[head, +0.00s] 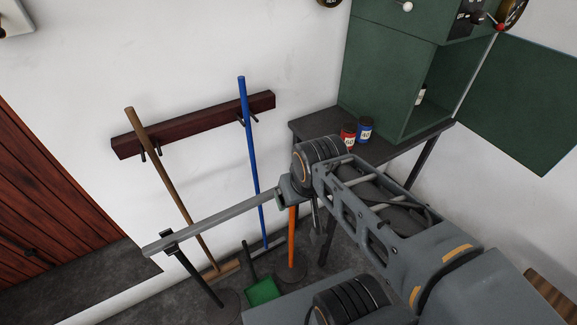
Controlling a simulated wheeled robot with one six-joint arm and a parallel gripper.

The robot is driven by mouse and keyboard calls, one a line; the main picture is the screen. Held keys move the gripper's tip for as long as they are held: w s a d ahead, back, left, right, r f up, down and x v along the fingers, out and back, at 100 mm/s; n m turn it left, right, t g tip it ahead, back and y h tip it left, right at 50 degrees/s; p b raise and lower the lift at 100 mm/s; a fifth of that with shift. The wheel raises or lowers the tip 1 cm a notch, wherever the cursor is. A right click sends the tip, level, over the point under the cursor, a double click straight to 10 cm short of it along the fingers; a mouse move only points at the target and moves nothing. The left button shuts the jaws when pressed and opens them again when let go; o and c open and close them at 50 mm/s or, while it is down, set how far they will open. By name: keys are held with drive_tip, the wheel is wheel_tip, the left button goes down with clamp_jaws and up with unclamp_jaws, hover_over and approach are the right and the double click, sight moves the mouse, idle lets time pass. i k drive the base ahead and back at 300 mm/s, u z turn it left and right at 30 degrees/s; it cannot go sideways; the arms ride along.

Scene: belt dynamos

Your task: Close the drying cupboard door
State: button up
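The green cupboard (385,85) stands on a dark bench at the upper right, its front partly open to view. A flat green door panel (530,105) stands out at its right side, swung wide from the opening. The right end of the panel is cut off by the frame edge. My arm reaches from the lower right to the middle, below and left of the cupboard, apart from the door. A small grey part shows under its far joint. I cannot tell if it is a gripper finger; the fingers are not clearly seen.
Red (348,134) and blue (365,130) tins stand on the bench (430,130) beside the cupboard. A grey bar (215,218) spans between an orange post (291,240) and a black post (193,270). Brown (165,175) and blue (250,150) handles lean at a wall rack.

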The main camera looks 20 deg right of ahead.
sight(522, 100)
drive_tip(key=z, duration=2.3)
drive_tip(key=i, duration=0.85)
drive_tip(key=z, duration=0.75)
drive_tip(key=i, duration=0.75)
drive_tip(key=u, duration=0.35)
